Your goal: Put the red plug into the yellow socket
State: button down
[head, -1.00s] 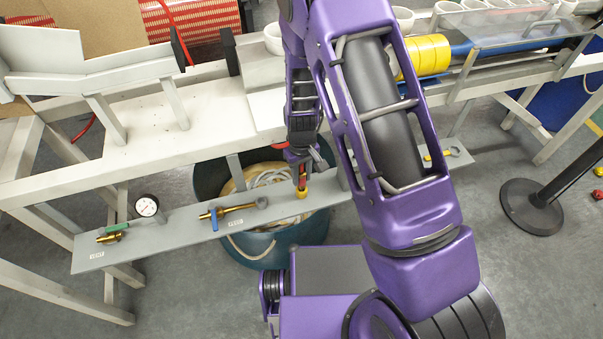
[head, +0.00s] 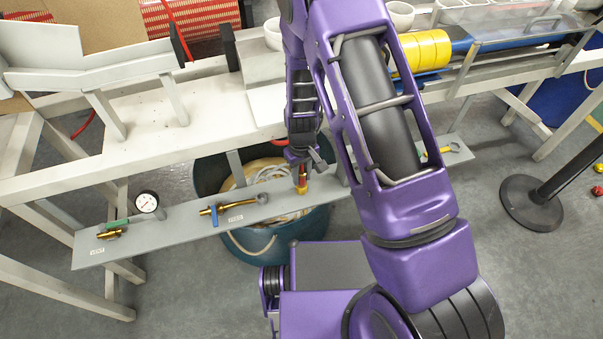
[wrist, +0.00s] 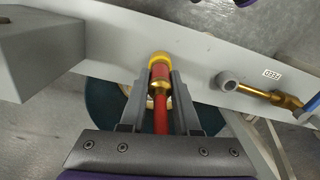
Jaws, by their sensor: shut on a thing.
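The red plug (wrist: 160,75) has a red collar, a brass body and a red hose running back between my fingers. My gripper (wrist: 161,84) is shut on it, one finger on each side. The plug's front end lines up with the yellow socket (wrist: 159,58) on the grey rail and appears to meet it. I cannot tell how far the plug is inside. In the head view the plug (head: 302,180) is upright above the yellow socket (head: 302,190), with my gripper (head: 302,170) around its upper part.
A teal bucket (head: 262,240) stands beneath the rail. A grey block (wrist: 35,45) is close by on the left in the wrist view.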

jog(key=c, duration=0.6)
grip_release()
jog(key=shift+o, duration=0.2)
jog(key=shift+r, duration=0.15)
notch_tip(320, 180, up, 17)
jog(key=p, duration=0.3)
jog(key=shift+r, duration=0.1)
